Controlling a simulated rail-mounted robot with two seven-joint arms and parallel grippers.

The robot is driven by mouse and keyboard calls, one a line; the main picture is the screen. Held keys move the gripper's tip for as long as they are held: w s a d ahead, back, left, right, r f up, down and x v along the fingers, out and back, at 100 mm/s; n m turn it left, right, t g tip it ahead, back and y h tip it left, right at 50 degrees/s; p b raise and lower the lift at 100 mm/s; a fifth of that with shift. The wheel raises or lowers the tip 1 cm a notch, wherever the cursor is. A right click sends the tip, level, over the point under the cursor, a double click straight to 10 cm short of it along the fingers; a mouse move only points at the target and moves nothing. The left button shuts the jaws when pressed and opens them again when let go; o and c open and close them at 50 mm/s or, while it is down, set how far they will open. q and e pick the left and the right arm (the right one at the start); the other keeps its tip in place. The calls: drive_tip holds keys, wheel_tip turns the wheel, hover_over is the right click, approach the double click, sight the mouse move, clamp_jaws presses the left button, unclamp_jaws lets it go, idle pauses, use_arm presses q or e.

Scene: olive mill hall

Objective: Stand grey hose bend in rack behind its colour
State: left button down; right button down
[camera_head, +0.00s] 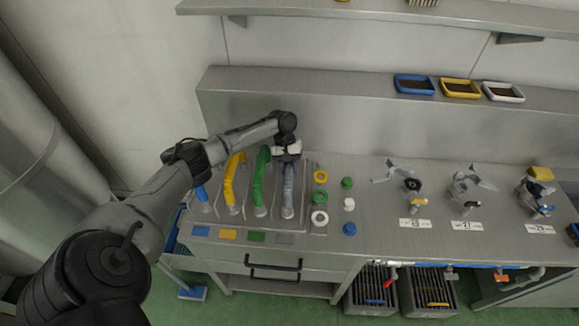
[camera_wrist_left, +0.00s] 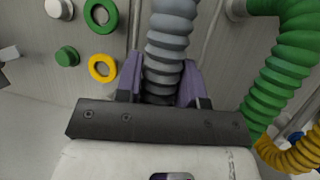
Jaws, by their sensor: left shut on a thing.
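The grey hose bend (camera_head: 288,187) is upright in the fourth place of the rack (camera_head: 306,226), its lower end behind the grey colour patch (camera_head: 285,239). I cannot tell whether its foot is fully seated. My left gripper (camera_head: 288,157) is shut on the upper part of the grey hose. In the left wrist view the ribbed grey hose (camera_wrist_left: 170,35) runs between the purple fingers (camera_wrist_left: 163,75). The green hose bend (camera_head: 259,183), yellow hose bend (camera_head: 230,186) and blue hose bend (camera_head: 203,195) stand to its left. My right gripper is out of view.
Green (camera_head: 257,237), yellow (camera_head: 228,234) and blue (camera_head: 200,231) patches lie along the front edge. Coloured rings and caps, such as a yellow ring (camera_head: 320,177), lie just right of the rack. Metal fittings (camera_head: 467,190) stand farther right. A raised ledge (camera_head: 320,105) runs behind.

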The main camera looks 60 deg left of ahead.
use_arm(q)
drive_tip(key=shift+f, duration=0.15)
drive_tip(key=c, duration=0.7)
unclamp_jaws()
drive_tip(key=shift+c, duration=0.2)
drive_tip(key=shift+o, duration=0.8)
drive_tip(key=shift+f, duration=0.1)
drive_tip(key=o, duration=0.5)
drive_tip(key=shift+r, duration=0.2)
wheel_tip(320, 180, up, 8)
drive_tip(key=p, duration=0.9)
drive_tip(key=shift+f, duration=0.1)
